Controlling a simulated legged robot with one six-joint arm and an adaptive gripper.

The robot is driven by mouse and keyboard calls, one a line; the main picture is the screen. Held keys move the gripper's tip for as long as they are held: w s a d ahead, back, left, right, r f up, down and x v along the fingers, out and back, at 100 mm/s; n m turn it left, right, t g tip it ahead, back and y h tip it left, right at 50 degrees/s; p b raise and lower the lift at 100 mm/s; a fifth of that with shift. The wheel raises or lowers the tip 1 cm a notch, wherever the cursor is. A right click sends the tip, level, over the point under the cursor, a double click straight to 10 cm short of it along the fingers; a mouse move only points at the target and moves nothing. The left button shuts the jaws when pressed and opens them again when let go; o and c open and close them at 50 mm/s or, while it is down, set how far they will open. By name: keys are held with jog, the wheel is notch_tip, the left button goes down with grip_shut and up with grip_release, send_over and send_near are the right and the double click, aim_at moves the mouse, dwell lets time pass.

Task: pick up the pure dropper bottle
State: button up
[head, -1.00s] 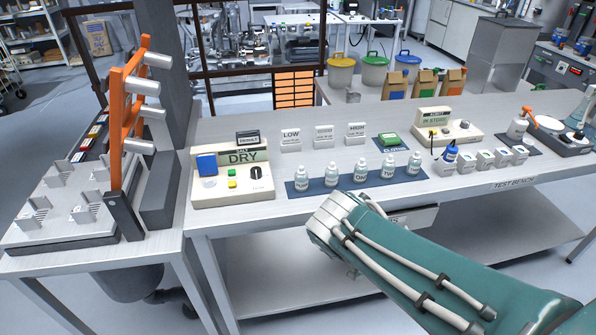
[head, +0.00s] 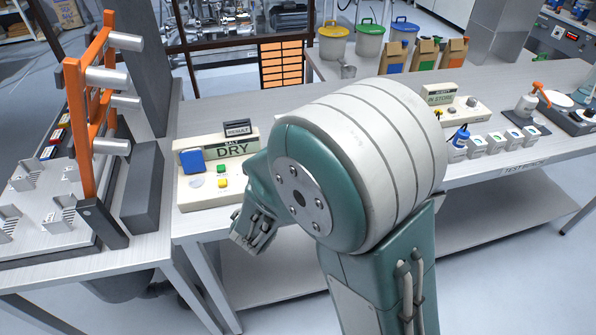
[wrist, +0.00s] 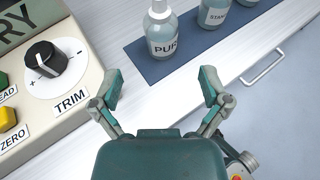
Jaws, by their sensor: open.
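The pure dropper bottle (wrist: 162,38) stands upright on the blue mat (wrist: 150,68) in the wrist view, its label partly readable as "PUR". My gripper (wrist: 160,88) is open and empty, its two fingers spread apart just in front of the bottle and short of it. In the head view my arm hides the bottle, the mat and the fingertips. The lower part of my wrist shows there beside the beige DRY box.
A bottle marked STAN (wrist: 213,12) stands close to the right of the pure bottle. The beige box with the TRIM knob (wrist: 46,60) is close on the left. A drawer handle (wrist: 263,66) is on the bench front. The orange rack (head: 90,110) stands far left.

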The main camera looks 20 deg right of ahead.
jog(key=x, duration=0.8)
jog(key=shift+w+f, duration=0.1)
jog(key=c, duration=1.2)
